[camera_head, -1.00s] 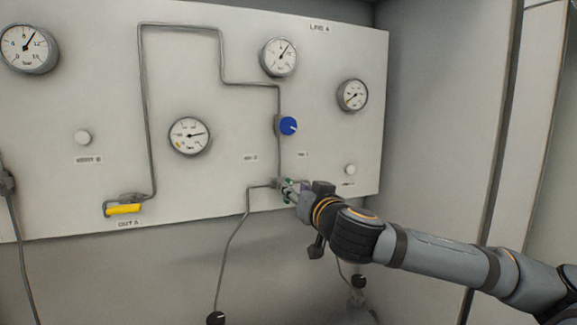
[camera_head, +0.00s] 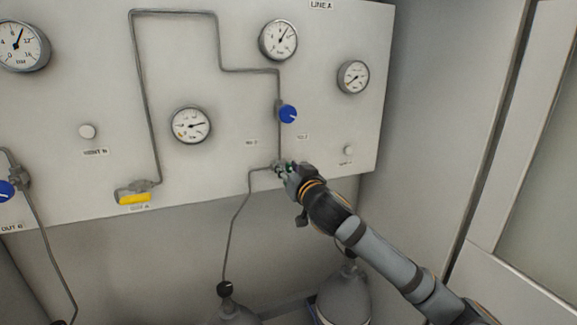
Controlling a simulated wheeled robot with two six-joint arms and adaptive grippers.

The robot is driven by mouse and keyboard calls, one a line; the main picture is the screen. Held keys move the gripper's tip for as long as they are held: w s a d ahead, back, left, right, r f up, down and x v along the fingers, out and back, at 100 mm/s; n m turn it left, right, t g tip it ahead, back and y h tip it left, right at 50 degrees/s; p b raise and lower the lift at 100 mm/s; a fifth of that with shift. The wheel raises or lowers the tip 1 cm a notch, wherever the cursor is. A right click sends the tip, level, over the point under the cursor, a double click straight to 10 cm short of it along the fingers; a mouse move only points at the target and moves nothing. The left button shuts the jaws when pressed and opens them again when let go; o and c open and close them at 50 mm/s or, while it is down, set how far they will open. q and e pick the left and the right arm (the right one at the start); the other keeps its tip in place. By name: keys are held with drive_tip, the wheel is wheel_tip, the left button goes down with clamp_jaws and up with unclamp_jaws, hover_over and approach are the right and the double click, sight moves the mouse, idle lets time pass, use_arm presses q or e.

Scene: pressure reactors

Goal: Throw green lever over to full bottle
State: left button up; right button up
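The green lever (camera_head: 289,168) sits on a valve at the foot of the middle pipe, low on the white panel. Only small green bits of it show between my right gripper's fingers. My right gripper (camera_head: 286,171) is at the lever, its fingers around or against it; whether they are clamped is too small to tell. Two grey gas bottles stand below the panel: one (camera_head: 342,297) at the right, partly behind my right arm, and one (camera_head: 238,314) at the left, mostly cut off by the lower edge. My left gripper is not in view.
A blue knob (camera_head: 287,114) is on the pipe above the lever. A yellow lever (camera_head: 135,199) is at the lower left of the panel, and another blue knob (camera_head: 5,190) is at the left edge. Several gauges, one a round dial (camera_head: 190,125), are on the panel.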

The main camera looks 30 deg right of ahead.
drive_tip(key=shift+c, duration=0.4)
clamp_jaws()
drive_tip(key=n+p, duration=0.1)
drive_tip(key=n, duration=0.1)
drive_tip(key=a+n+p, duration=0.1)
drive_tip(key=n, duration=0.2)
drive_tip(key=shift+w+n, duration=0.1)
drive_tip(key=shift+n, duration=0.2)
drive_tip(key=shift+w+a+f+n+p, duration=0.15)
drive_tip(key=shift+n+p, duration=0.45)
drive_tip(key=shift+n, duration=0.65)
drive_tip(key=shift+s+a+f+n+p, duration=0.15)
drive_tip(key=shift+n+p, duration=0.4)
drive_tip(key=shift+n, duration=0.7)
drive_tip(key=shift+w, duration=0.1)
